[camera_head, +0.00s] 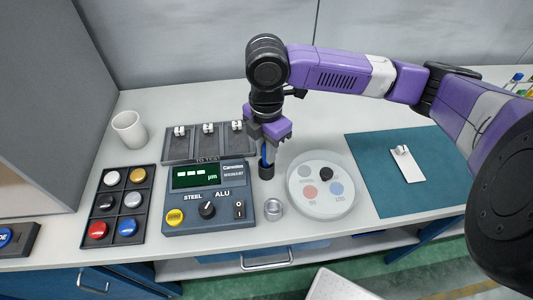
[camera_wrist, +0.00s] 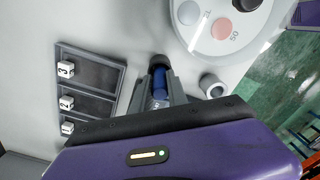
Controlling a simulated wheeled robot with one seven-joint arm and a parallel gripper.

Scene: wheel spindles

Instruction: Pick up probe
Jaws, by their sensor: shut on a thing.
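The probe (camera_head: 264,154) is a slim blue piece standing upright, its lower end in a small black holder (camera_head: 267,172) beside the grey meter (camera_head: 208,196). My gripper (camera_head: 266,141) is above the holder, pointing down, and is shut on the probe. In the wrist view the blue probe (camera_wrist: 159,82) shows between the two grey fingers of my gripper (camera_wrist: 163,92), with the black holder (camera_wrist: 157,60) just past it. The part of the probe inside the gripper is mostly hidden.
A round pale tray (camera_head: 319,208) with coloured discs lies right of the holder. A small metal ring (camera_head: 273,208) lies in front. A sorted tray (camera_head: 119,239) and white cup (camera_head: 129,128) are left. A teal mat (camera_head: 367,158) with a white card (camera_head: 409,168) lies right.

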